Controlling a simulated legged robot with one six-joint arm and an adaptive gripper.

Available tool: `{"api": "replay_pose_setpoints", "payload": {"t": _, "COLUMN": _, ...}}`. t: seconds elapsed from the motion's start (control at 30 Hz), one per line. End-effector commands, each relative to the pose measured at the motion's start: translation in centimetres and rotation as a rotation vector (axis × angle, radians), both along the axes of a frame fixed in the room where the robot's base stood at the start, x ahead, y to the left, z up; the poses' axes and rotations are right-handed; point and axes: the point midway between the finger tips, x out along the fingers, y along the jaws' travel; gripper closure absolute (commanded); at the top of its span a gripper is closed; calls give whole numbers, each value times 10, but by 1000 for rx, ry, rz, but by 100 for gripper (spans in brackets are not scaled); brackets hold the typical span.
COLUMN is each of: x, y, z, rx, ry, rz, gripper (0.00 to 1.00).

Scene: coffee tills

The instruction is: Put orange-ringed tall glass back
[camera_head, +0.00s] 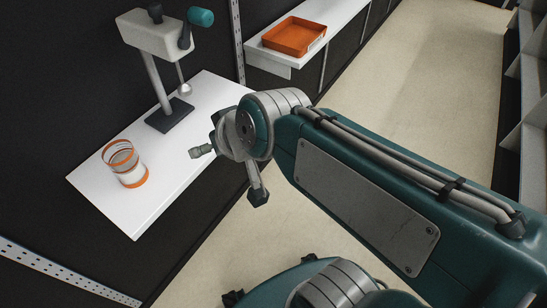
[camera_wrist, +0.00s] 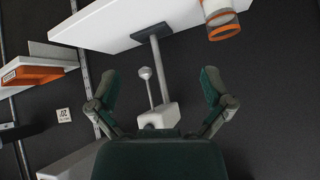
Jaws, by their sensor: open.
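The orange-ringed tall glass (camera_head: 124,163) stands upright on the white shelf (camera_head: 140,214), near its front left end. It is clear, with orange bands at the rim and base and a pale band low down. It also shows at the top right of the wrist view (camera_wrist: 221,20), cut by the frame edge. My gripper (camera_head: 228,176) is open, out in front of the shelf and to the right of the glass, apart from it. In the wrist view my gripper (camera_wrist: 160,74) has its two fingers spread with nothing between them.
A pale lever device (camera_head: 160,36) with a teal knob stands on a dark base behind the glass. Farther back, an orange tray (camera_head: 294,36) sits on another white shelf (camera_head: 335,14). Grey shelving (camera_head: 532,110) lines the right side. The floor (camera_head: 425,85) between is clear.

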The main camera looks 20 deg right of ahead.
Motion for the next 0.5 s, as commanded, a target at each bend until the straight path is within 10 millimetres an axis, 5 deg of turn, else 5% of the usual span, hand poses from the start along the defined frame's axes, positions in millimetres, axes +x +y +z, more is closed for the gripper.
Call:
{"api": "replay_pose_setpoints", "payload": {"t": 0.1, "x": -34, "y": -50, "z": -14, "rx": -110, "ry": 125, "rz": -107, "gripper": 0}}
{"api": "replay_pose_setpoints", "payload": {"t": 0.2, "x": -55, "y": -75, "z": -20, "rx": -169, "ry": 198, "rz": -173, "gripper": 0}}
{"api": "replay_pose_setpoints", "payload": {"t": 0.5, "x": -64, "y": -85, "z": -24, "rx": -198, "ry": 235, "rz": -202, "gripper": 0}}
